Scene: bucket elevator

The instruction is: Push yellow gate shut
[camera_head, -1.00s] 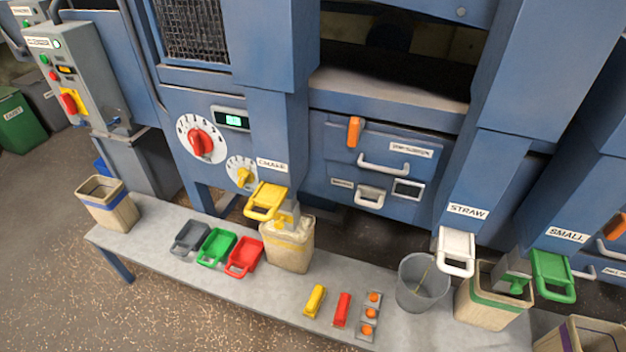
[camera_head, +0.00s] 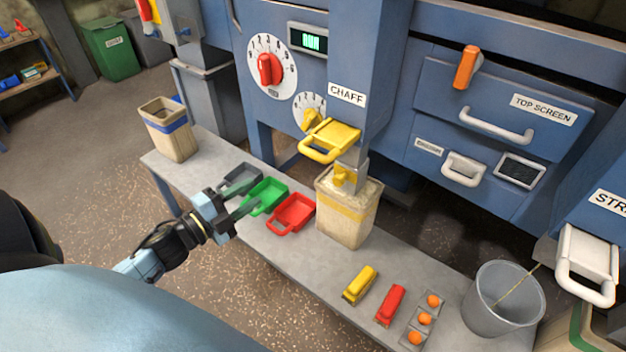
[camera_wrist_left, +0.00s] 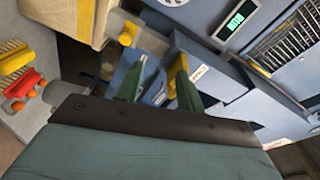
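The yellow gate (camera_head: 330,140) with its loop handle sticks out from the front of the blue spout labelled CHAFF (camera_head: 347,95). Below it a beige bin with a yellow band (camera_head: 347,212) stands on the bench, filled near the top. My left gripper (camera_head: 246,198) is to the left of and below the gate, over the bench by the small scoops, apart from the gate. Its two fingers are spread with a gap between them, which also shows in the left wrist view (camera_wrist_left: 162,72). A yellow part appears beside one finger there. My right gripper is not in view.
Grey, green (camera_head: 264,196) and red (camera_head: 291,214) scoops lie on the bench (camera_head: 300,265) near my left gripper. A yellow dial (camera_head: 308,118) sits just left of the gate. A grey bucket (camera_head: 503,305) and a white gate (camera_head: 588,262) are at the right.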

